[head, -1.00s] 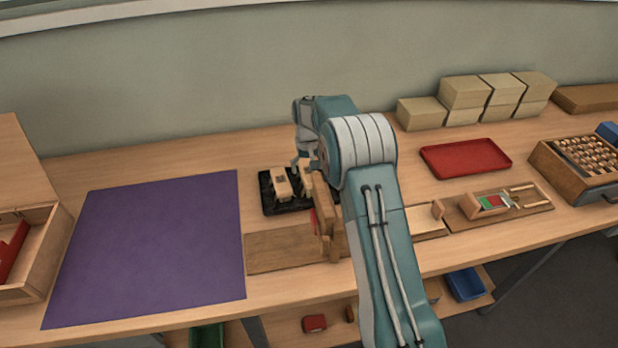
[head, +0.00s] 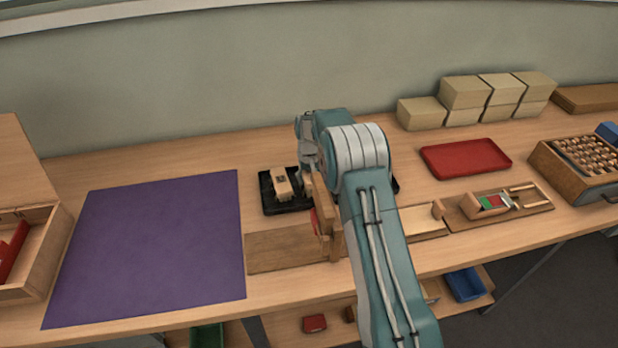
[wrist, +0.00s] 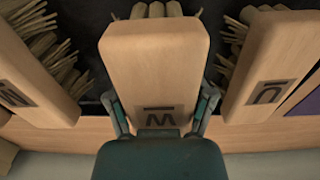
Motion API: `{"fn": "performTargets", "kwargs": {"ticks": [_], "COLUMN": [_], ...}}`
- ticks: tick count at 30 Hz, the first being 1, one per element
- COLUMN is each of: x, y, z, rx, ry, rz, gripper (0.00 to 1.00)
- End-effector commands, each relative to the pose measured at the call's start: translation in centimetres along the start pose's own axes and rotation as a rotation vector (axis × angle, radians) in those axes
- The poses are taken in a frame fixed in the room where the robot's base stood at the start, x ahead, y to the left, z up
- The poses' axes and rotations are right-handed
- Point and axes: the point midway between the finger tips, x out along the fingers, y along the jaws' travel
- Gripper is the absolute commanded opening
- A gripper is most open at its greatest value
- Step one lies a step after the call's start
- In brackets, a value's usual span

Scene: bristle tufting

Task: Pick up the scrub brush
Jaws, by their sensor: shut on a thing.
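In the wrist view a wooden scrub brush (wrist: 155,60) with a dark mark on its back and pale bristle tufts at its far end lies between the two fingers of my gripper (wrist: 160,108). The fingers are shut on its sides. Two more brushes flank it, one at the left (wrist: 35,65) and one at the right (wrist: 275,65), both apart from the fingers. In the head view my gripper (head: 307,178) is down at the black tray (head: 268,201), partly hidden by my arm. One brush (head: 282,182) shows on the tray to its left; the held brush is mostly hidden.
A wooden fixture (head: 327,225) stands just in front of the tray. A purple mat (head: 150,245) lies clear at the left, beside an open wooden box (head: 40,265). A red tray (head: 465,158) and tan blocks (head: 465,92) are at the right.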

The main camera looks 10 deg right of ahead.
Motion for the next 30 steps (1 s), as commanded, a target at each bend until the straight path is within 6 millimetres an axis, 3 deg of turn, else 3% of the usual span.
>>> {"fn": "performTargets", "kwargs": {"ticks": [11, 17, 30], "x": [-0.7, -3.6, -9.8], "y": [-0.1, -0.3, -4.9], "z": [0.0, 0.2, 4.5], "rx": [0.000, -0.001, -0.003], "ry": [-0.002, 0.001, 0.000], "rz": [-0.001, 0.000, 0.000], "gripper": [0.12, 0.12, 0.12]}}
